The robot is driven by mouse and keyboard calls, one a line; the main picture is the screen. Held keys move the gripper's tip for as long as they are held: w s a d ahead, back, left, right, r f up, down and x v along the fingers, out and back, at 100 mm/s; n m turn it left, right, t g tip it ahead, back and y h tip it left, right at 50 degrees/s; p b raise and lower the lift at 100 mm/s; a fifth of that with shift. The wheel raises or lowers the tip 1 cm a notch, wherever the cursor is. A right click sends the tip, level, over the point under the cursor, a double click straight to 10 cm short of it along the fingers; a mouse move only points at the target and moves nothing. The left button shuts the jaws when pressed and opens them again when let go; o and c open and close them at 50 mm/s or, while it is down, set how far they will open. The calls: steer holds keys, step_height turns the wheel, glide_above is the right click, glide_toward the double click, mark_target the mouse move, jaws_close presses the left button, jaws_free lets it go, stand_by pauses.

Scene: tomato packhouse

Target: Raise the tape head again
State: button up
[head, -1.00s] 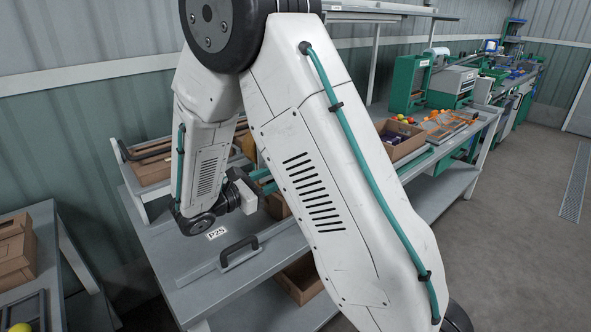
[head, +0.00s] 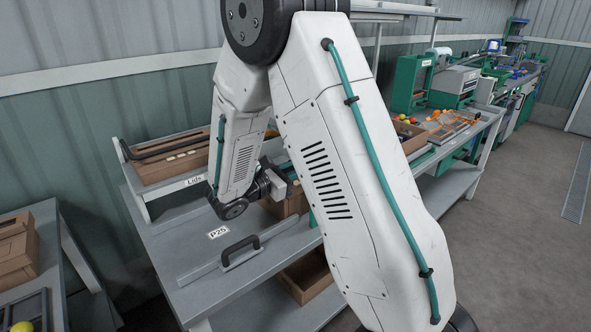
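The wrist end of my arm, with the pale body of my gripper (head: 279,184), shows above the grey bench beside a cardboard box (head: 290,204). My upper arm link hides the fingers, so I cannot see whether they are open or shut or what they touch. I cannot make out a tape head for certain; it may be behind my arm. A grey bar with a black handle (head: 241,250) lies on the bench in front, apart from my gripper.
A shelf labelled Lids holds a cardboard tray (head: 175,163) at the back left. A P25 label (head: 218,232) is on the bench (head: 180,240). An open carton (head: 306,277) sits on the lower shelf. A box (head: 410,137) and green machines stand farther right. The floor at right is clear.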

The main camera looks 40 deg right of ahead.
jaws_close()
steer(key=shift+w+r, duration=0.1)
steer(key=shift+r, duration=2.8)
steer(key=o, duration=0.7)
jaws_free()
steer(key=shift+a, duration=0.3)
steer(key=a, duration=0.7)
steer(key=shift+s+a, duration=0.1)
steer(key=shift+s, duration=0.1)
